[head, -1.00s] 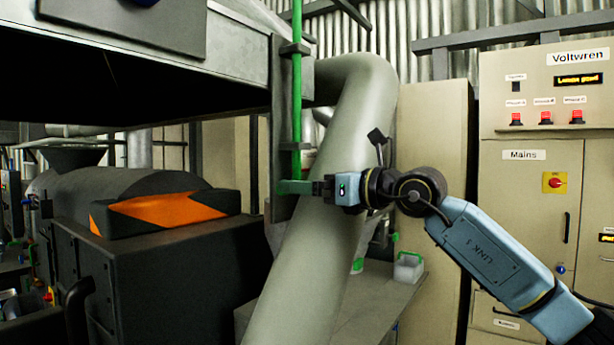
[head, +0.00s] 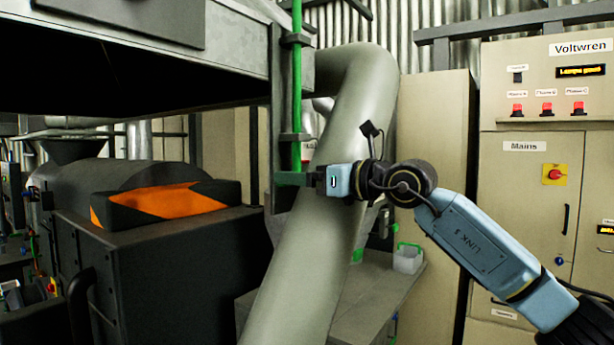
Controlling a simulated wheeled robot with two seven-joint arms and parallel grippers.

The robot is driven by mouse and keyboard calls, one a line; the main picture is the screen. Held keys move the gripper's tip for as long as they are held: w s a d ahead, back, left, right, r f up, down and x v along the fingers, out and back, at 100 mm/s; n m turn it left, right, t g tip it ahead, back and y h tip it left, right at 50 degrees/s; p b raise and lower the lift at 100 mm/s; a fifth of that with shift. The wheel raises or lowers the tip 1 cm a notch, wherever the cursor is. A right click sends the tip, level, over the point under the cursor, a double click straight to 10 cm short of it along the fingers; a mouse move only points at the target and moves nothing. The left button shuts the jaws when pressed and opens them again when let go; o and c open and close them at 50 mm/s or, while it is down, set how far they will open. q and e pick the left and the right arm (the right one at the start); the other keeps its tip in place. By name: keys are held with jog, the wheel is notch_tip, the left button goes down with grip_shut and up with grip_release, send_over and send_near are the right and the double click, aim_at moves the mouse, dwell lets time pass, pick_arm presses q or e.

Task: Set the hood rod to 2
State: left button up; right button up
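The hood rod (head: 297,88) is a thin green upright bar in the head view. It runs through dark brackets on the grey post under the hood's right edge. A short green handle (head: 288,179) sticks out sideways at its lower end. My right gripper (head: 311,181) comes in from the right, level with the handle, with its dark fingers at the handle's right end. Whether the fingers are closed on the handle cannot be made out. No scale or number marks are readable on the rod. My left gripper is not in view.
A thick grey pipe (head: 345,140) slopes down just behind my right gripper. The dark hood (head: 240,55) overhangs at upper left, above a black machine with an orange opening (head: 165,202). A beige Voltwren cabinet (head: 530,200) stands at right. A grey table (head: 385,290) is below.

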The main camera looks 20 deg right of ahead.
notch_tip(320, 180, down, 8)
jog(key=b, duration=0.6)
jog(key=shift+f+b, duration=0.1)
jog(key=shift+b, duration=0.2)
jog(key=o, duration=1.1)
jog(key=b+v, duration=0.2)
jog(key=v, duration=1.1)
jog(key=shift+s+b, duration=0.15)
jog(key=shift+b, duration=0.25)
jog(key=shift+d, duration=0.1)
